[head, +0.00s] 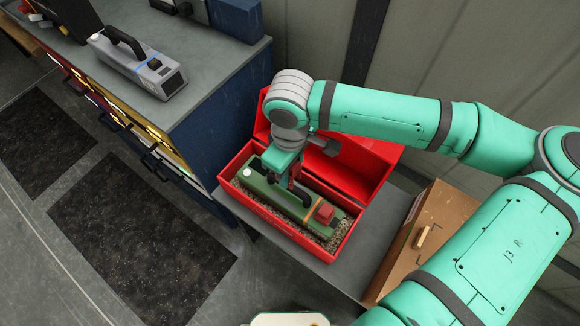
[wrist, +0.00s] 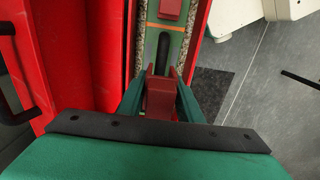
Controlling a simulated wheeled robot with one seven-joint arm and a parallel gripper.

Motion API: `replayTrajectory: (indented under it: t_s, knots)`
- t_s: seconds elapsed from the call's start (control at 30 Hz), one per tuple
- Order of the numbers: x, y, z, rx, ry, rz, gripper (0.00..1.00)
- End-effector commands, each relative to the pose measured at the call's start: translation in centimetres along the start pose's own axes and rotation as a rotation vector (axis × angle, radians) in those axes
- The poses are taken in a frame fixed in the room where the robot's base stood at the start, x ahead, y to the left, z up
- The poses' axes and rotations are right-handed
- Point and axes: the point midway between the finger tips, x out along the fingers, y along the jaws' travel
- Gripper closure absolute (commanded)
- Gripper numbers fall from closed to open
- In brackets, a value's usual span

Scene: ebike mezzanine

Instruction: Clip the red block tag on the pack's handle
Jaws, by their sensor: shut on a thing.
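A green pack (head: 262,184) with an orange stripe lies in an open red box (head: 290,237). A black handle (head: 303,194) runs along its top, and it also shows in the wrist view (wrist: 162,52). My gripper (wrist: 161,88) is shut on the dark red block tag (wrist: 160,103), above the pack at one end of the handle. The tag's lower end points at the handle; whether they touch I cannot tell. In the head view my gripper (head: 288,178) covers part of the handle. A separate red block (head: 324,213) sits on the pack's near end.
The box's red lid (head: 350,168) stands open behind the pack. A grey pack (head: 150,72) with a black handle lies on the bench (head: 215,60) at left. A brown case (head: 430,235) stands at right. Dark mats cover the floor at left.

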Motion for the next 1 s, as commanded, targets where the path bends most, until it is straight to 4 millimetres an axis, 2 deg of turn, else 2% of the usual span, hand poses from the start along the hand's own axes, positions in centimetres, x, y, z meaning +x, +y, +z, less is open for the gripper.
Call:
replayTrajectory:
  t_s: [1.0]
  knots:
    - [4.4, -0.1, 0.0, -0.001, -0.001, -0.001, 0.89]
